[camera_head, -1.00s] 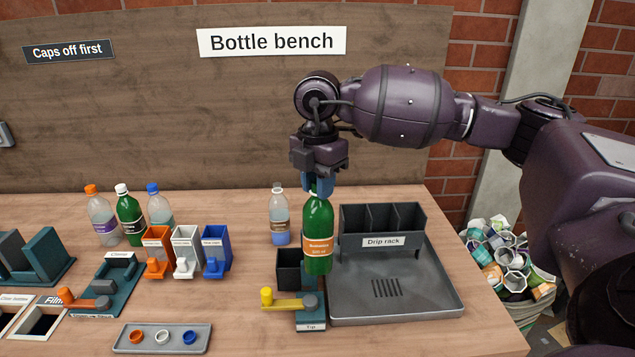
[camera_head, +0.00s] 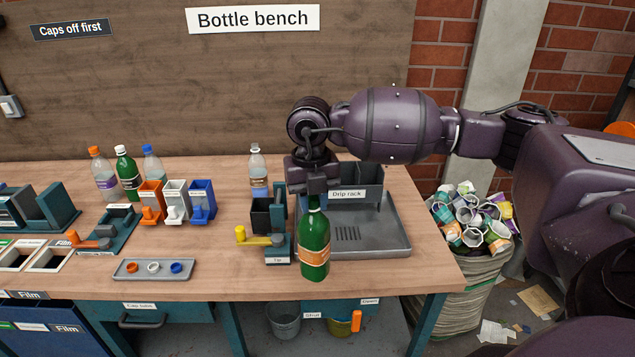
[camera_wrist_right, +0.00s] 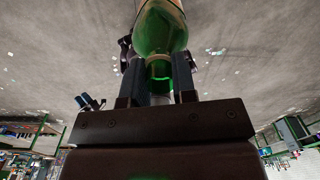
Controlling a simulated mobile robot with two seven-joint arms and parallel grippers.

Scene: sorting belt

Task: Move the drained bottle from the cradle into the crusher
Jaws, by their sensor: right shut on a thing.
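My right gripper (camera_head: 314,192) is shut on the neck of a green bottle (camera_head: 314,250) with an orange label. The bottle hangs upright near the front edge of the bench, in front of the tip cradle. In the right wrist view the green bottle (camera_wrist_right: 160,30) sits between the two fingers (camera_wrist_right: 160,82). The tip cradle (camera_head: 278,248), with a yellow-knobbed lever and a dark cup, stands just left of the bottle and holds no bottle that I can see. I cannot make out a crusher by label. My left gripper is not in view.
The drip rack tray (camera_head: 385,235) lies behind and right of the bottle. A clear bottle (camera_head: 257,170) stands behind the cradle. A cap tray (camera_head: 153,269) and several bottles are to the left. Grey (camera_head: 284,320) and orange-marked buckets stand under the bench. A full sack (camera_head: 465,270) stands at right.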

